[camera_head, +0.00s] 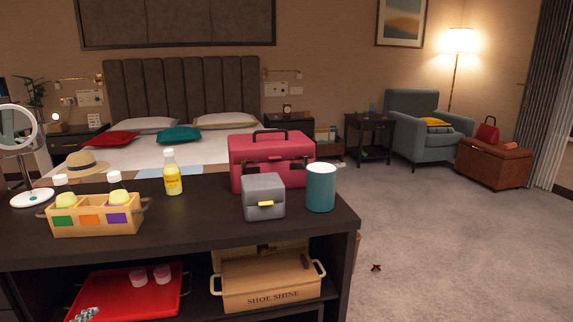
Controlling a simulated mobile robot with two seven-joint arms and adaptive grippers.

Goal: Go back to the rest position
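Neither of my grippers shows in the head view, and no part of my arms is seen. The dark counter (200,232) stands in front of me. The yellow bottle stands upright between the caddy and the red case. The grey box stands in front of the red case.
A lower shelf holds a red tray (110,280) with two cups and a shoe shine box (270,282). A round mirror (32,198) and a hat (80,165) are at the left. A bed (150,153) is behind. Carpet (450,240) at right is mostly free.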

